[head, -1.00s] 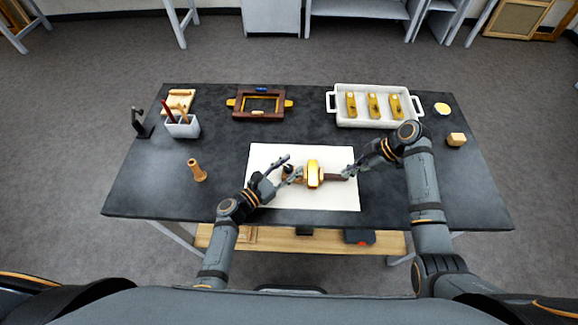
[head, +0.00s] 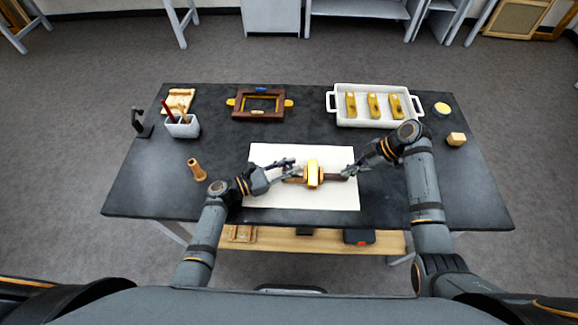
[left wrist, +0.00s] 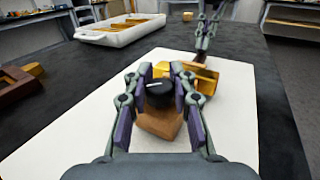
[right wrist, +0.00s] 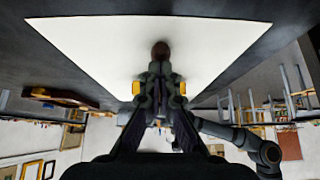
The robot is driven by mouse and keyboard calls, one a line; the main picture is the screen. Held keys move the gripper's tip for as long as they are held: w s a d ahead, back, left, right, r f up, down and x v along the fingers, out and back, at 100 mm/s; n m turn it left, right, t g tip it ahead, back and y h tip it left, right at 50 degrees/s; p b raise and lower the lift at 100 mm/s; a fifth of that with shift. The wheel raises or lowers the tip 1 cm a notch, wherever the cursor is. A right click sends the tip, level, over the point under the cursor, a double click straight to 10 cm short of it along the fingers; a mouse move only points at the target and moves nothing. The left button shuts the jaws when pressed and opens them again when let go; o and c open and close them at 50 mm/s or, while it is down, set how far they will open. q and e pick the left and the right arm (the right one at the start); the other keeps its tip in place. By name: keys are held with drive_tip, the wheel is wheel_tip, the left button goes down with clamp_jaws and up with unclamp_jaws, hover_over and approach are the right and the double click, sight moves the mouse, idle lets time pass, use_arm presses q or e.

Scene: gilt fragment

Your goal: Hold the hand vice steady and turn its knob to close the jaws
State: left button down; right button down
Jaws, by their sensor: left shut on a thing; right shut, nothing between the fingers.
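The hand vice (head: 313,175) lies on the white sheet (head: 300,199), with a gold body in the middle and a dark handle pointing right. In the left wrist view its black knob (left wrist: 160,95), with a white mark, sits between the fingers of my left gripper (left wrist: 160,75), above a brown wooden part (left wrist: 160,124). My left gripper (head: 288,168) is shut on the knob and hides it in the head view. My right gripper (head: 347,173) is shut at the handle's right end. In the right wrist view the brown handle end (right wrist: 160,50) shows just beyond its fingertips.
A white tray (head: 378,122) with gold pieces stands at the back right. A brown wooden frame (head: 258,116) lies at the back. A cup (head: 183,128) with tools and a wooden peg (head: 196,170) are at left. The dark table (head: 450,190) is clear at front right.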

sight(289, 168)
use_arm(q)
drive_tip(key=m+g+h, duration=0.1)
drive_tip(key=m+g, duration=0.2)
drive_tip(key=g, duration=0.2)
drive_tip(key=shift+f+m+g+h, duration=0.1)
drive_tip(key=shift+m+g+h, duration=0.2)
drive_tip(key=shift+m+h, duration=0.1)
drive_tip(key=shift+m+g, duration=0.8)
drive_tip(key=shift+g, duration=0.6)
drive_tip(key=shift+s+g, duration=0.1)
drive_tip(key=shift+g, duration=0.2)
drive_tip(key=c, duration=1.1)
unclamp_jaws()
drive_tip(key=shift+a, duration=0.1)
wheel_tip(289, 168, up, 10)
drive_tip(key=shift+r, duration=0.1)
drive_tip(key=shift+s, duration=0.1)
